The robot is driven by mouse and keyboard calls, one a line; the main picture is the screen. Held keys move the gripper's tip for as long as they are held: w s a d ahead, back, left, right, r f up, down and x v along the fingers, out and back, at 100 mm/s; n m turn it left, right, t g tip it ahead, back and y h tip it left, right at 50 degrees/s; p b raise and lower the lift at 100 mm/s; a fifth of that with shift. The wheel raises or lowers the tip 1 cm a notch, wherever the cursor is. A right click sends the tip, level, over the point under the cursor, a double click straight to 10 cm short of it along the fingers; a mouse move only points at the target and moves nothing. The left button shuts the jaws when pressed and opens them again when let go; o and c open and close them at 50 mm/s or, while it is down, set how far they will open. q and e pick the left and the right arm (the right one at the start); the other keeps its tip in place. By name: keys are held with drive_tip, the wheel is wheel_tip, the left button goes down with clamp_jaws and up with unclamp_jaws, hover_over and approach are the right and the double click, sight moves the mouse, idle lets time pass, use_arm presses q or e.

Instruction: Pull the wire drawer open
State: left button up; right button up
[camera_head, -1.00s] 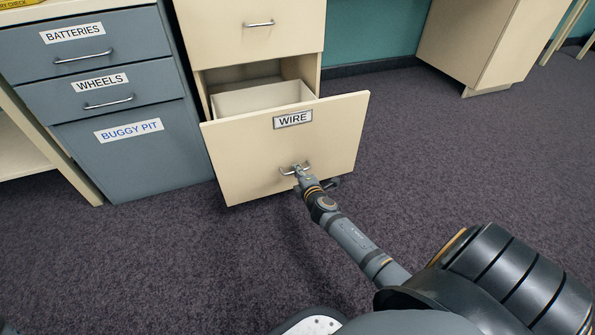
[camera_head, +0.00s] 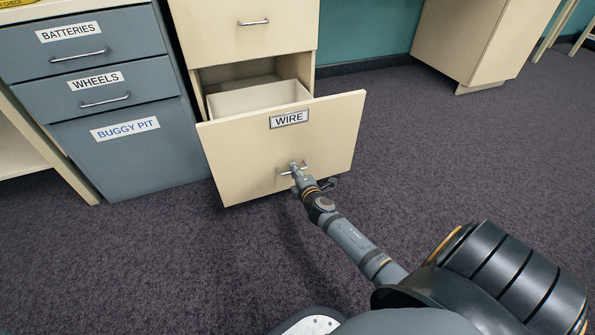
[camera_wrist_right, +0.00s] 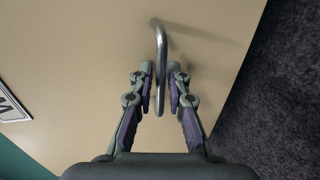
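The wire drawer (camera_head: 275,160) is a cream drawer front with a "WIRE" label. It stands well out from its cabinet, and its pale inside shows behind the front. Its metal handle (camera_wrist_right: 161,60) is a bar that passes between the fingers of my right gripper (camera_wrist_right: 160,82). The fingers are close in on both sides of the bar, shut on it. In the head view my right gripper (camera_head: 296,172) is at the handle, in the lower middle of the drawer front. My left gripper is not in view.
A grey cabinet (camera_head: 135,165) with "BATTERIES", "WHEELS" and "BUGGY PIT" labels stands close on the left. A closed cream drawer (camera_head: 245,45) is above the wire drawer. Another cream cabinet (camera_head: 480,40) stands at the back right. The carpet (camera_head: 450,150) on the right is clear.

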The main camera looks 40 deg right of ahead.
drive_tip(key=v, duration=1.1)
drive_tip(key=shift+s, duration=0.25)
drive_tip(key=shift+a, duration=0.1)
